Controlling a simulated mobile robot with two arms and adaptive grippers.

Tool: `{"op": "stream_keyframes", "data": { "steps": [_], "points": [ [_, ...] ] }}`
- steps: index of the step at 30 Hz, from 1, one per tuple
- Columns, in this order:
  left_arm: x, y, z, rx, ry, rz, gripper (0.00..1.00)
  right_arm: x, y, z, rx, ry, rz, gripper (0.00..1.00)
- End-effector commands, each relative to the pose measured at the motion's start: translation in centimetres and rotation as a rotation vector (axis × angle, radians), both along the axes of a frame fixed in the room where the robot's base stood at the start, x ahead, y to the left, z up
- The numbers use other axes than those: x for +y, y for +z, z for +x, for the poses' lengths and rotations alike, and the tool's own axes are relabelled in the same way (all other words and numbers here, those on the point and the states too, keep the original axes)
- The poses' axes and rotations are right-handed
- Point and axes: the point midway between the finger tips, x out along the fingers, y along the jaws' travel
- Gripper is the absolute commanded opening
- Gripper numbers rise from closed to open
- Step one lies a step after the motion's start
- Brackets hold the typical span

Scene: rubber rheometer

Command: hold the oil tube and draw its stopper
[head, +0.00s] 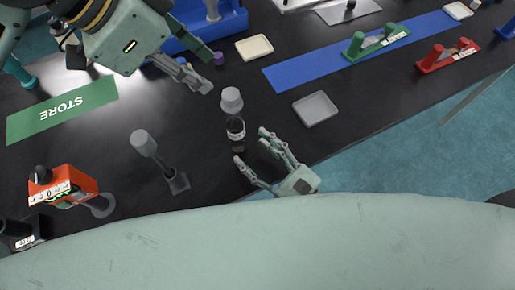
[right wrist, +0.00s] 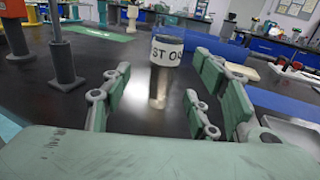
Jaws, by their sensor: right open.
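The oil tube (head: 236,133) is dark with a white lettered band and stands on the black bench. A grey stopper (head: 231,99) shows at its upper end in the head view. My right gripper (head: 252,146) is open, its fingertips close to the tube on the near side. My left gripper (head: 208,74) is open and empty, up and left of the stopper.
A grey-topped post (head: 145,144) and an orange device (head: 62,187) stand to the left. A green STORE mat (head: 62,110) lies further left. A grey tray (head: 315,108) is right of the tube. A blue strip (head: 310,70) and red and green racks lie beyond.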

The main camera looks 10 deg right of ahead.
Motion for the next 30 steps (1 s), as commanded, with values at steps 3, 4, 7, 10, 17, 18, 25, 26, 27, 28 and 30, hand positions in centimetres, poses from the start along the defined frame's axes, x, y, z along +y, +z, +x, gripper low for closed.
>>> {"op": "stream_keyframes", "data": {
  "steps": [3, 4, 7, 10, 17, 18, 25, 26, 27, 28, 30],
  "points": [
    [0.0, 0.0, 0.0, 0.0, 0.0, 0.0, 0.31, -0.1, 0.2, 0.9, 0.014, -0.02, 0.032, 0.55],
    [0.0, 0.0, 0.0, 0.0, 0.0, 0.0, 0.31, 0.0, 0.2, 1.2, 0.015, -0.02, 0.035, 0.55],
    [0.0, 0.0, 0.0, 0.0, 0.0, 0.0, 0.31, 0.8, 0.2, 2.3, 0.013, -0.02, 0.035, 0.55],
    [0.0, 0.0, 0.0, 0.0, 0.0, 0.0, 0.31, 1.8, 0.2, 3.6, 0.013, -0.02, 0.035, 0.55],
    [0.0, 0.0, 0.0, 0.0, 0.0, 0.0, 0.31, 3.5, 0.2, 6.0, 0.014, -0.019, 0.032, 0.55],
    [0.0, 0.0, 0.0, 0.0, 0.0, 0.0, 0.31, 3.7, 0.1, 6.3, 0.014, -0.02, 0.032, 0.55],
    [0.0, 0.0, 0.0, 0.0, 0.0, 0.0, 0.31, 4.2, 0.1, 6.8, 0.015, -0.019, 0.031, 0.55],
    [0.0, 0.0, 0.0, 0.0, 0.0, 0.0, 0.31, 4.2, 0.1, 6.8, 0.015, -0.019, 0.031, 0.55],
    [0.0, 0.0, 0.0, 0.0, 0.0, 0.0, 0.31, 4.2, 0.1, 6.8, 0.015, -0.019, 0.031, 0.55],
    [0.0, 0.0, 0.0, 0.0, 0.0, 0.0, 0.31, 4.2, 0.1, 6.8, 0.015, -0.019, 0.031, 0.55],
    [0.0, 0.0, 0.0, 0.0, 0.0, 0.0, 0.31, 4.2, 0.1, 6.8, 0.015, -0.019, 0.031, 0.54]
  ]
}}
